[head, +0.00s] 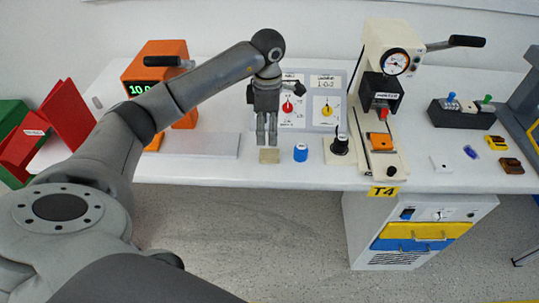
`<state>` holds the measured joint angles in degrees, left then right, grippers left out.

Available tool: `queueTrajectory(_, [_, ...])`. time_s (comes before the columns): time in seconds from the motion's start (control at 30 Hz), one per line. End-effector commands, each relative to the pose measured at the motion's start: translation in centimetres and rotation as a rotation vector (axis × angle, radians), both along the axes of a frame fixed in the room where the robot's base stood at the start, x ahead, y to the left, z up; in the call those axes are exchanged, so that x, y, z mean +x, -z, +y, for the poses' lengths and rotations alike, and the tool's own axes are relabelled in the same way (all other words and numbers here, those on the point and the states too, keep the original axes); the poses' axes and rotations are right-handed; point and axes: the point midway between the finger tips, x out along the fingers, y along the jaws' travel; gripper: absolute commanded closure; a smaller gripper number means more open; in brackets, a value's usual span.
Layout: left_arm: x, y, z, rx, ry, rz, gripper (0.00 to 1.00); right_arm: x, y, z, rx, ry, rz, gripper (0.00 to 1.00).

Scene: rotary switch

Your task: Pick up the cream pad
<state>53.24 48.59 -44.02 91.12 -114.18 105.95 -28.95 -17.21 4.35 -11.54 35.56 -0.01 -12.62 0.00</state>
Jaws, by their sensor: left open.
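The cream pad (269,156) is a small beige block lying near the front edge of the white table (215,178). My left gripper (266,143) points down directly above and slightly behind the pad, its fingertips close to the pad's far edge. It is open, with nothing seen between its fingers. I cannot tell whether the fingertips touch the pad. My right gripper is not in view.
A blue-capped part (301,152) and a black knob on a white base (337,147) stand right of the pad. A switch panel (327,113) stands behind. A flat grey plate (200,145) lies to the left. A press with a gauge (384,60) stands further right.

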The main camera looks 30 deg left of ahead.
Motion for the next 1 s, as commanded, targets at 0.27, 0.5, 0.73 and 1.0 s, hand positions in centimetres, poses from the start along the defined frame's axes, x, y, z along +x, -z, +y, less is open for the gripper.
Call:
queueTrajectory(0.27, [-0.1, 3.7, -0.2, -0.003, 0.001, 0.002, 0.35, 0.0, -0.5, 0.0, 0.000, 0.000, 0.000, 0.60])
queueTrajectory(0.5, [-0.3, 6.2, -0.7, -0.006, 0.002, 0.004, 0.35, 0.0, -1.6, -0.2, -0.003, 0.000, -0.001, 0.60])
queueTrajectory(0.73, [-0.3, 9.0, -0.8, -0.006, 0.002, 0.000, 0.35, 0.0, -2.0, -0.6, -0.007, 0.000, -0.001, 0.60])
queueTrajectory(1.0, [-0.3, 9.2, -0.7, -0.004, 0.002, 0.000, 0.37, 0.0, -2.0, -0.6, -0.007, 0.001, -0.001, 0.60])
